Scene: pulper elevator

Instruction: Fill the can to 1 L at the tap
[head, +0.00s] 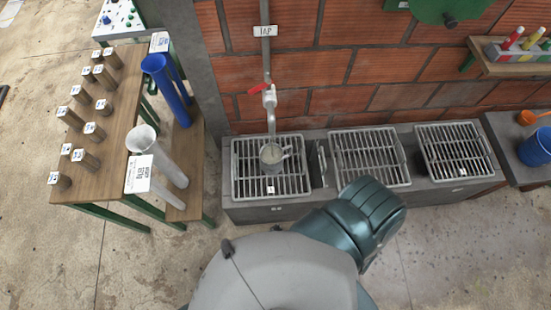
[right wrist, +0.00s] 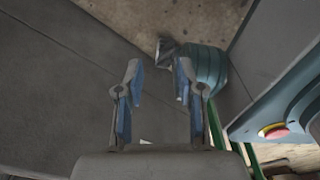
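The can (head: 272,154), a small grey vessel with a side handle, stands on the left grate (head: 245,187) directly below the tap (head: 269,98). The tap has a red lever (head: 257,89) pointing left. A pale vertical column reaches from the tap to the can; I cannot tell whether it is spout or running water. The level inside the can is too small to read. My right gripper (right wrist: 160,75) is open and empty in the right wrist view, its blue-padded fingers apart. No gripper shows in the head view, and my left gripper is not seen.
Two more grates (head: 368,157) (head: 455,150) lie to the right on the same grey bench. A wooden table (head: 105,140) with cylinders stands left. A blue bucket (head: 536,147) is at the far right. A red button (right wrist: 273,131) shows in the right wrist view.

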